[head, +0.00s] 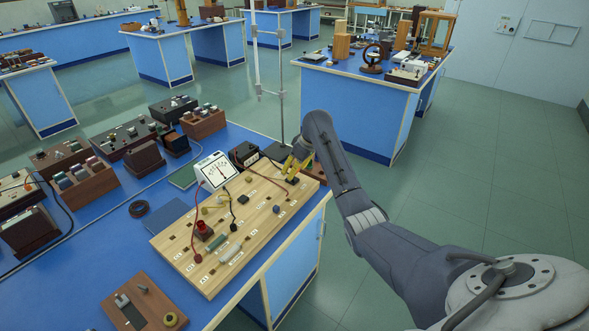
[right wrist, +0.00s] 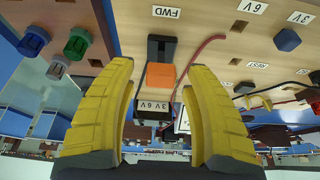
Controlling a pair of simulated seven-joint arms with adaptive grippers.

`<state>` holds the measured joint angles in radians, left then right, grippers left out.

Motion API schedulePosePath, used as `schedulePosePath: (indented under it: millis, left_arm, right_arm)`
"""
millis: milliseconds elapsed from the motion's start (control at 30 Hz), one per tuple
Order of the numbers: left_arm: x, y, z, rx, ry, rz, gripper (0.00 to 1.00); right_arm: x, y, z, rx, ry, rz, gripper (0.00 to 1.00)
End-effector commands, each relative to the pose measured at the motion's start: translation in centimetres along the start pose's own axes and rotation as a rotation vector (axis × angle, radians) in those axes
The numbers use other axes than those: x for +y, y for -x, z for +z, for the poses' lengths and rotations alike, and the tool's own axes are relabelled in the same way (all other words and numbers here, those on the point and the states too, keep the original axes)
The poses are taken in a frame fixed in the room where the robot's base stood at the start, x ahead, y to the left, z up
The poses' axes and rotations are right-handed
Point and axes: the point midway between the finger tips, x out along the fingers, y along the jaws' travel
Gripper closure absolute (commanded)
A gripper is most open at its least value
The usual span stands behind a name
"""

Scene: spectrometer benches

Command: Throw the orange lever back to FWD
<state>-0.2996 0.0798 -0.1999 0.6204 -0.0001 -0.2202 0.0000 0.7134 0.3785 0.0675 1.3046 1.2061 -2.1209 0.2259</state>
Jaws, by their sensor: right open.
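The orange lever (right wrist: 160,76) shows in the right wrist view as a short block on a black slotted base (right wrist: 161,48). It sits at the end of the base away from the FWD label (right wrist: 165,12), which appears upside down. My right gripper (right wrist: 160,80) has two yellow fingers spread apart, one on each side of the lever, with gaps visible. In the head view my right gripper (head: 292,167) is low over the far right part of the wooden board (head: 262,222), and the lever cannot be made out there. My left gripper is not in view.
A white meter (head: 215,170) and a black box (head: 243,154) stand along the board's back edge. A metal stand (head: 281,95) rises behind. Red and black wires cross the board. In the wrist view, coloured knobs (right wrist: 77,42) and a blue block (right wrist: 287,40) flank the lever.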

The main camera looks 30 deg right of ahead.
Motion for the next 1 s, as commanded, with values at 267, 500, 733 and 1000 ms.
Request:
schedulePosePath:
  millis: [267, 500, 733, 1000]
  left_arm:
    - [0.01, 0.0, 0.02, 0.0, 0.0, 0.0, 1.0]
    - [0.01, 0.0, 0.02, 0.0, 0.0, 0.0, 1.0]
    - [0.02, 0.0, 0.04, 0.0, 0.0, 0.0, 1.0]
    - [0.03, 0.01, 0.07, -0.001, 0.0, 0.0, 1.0]
  right_arm:
    - [-0.01, 0.02, -0.01, 0.0, 0.0, 0.0, 0.78]
    - [0.0, 0.02, -0.01, 0.0, 0.0, 0.0, 1.0]
    - [0.05, -0.03, 0.22, 0.013, 0.0, 0.001, 1.0]
    - [0.09, 0.02, 0.86, 0.114, 0.0, 0.001, 1.0]
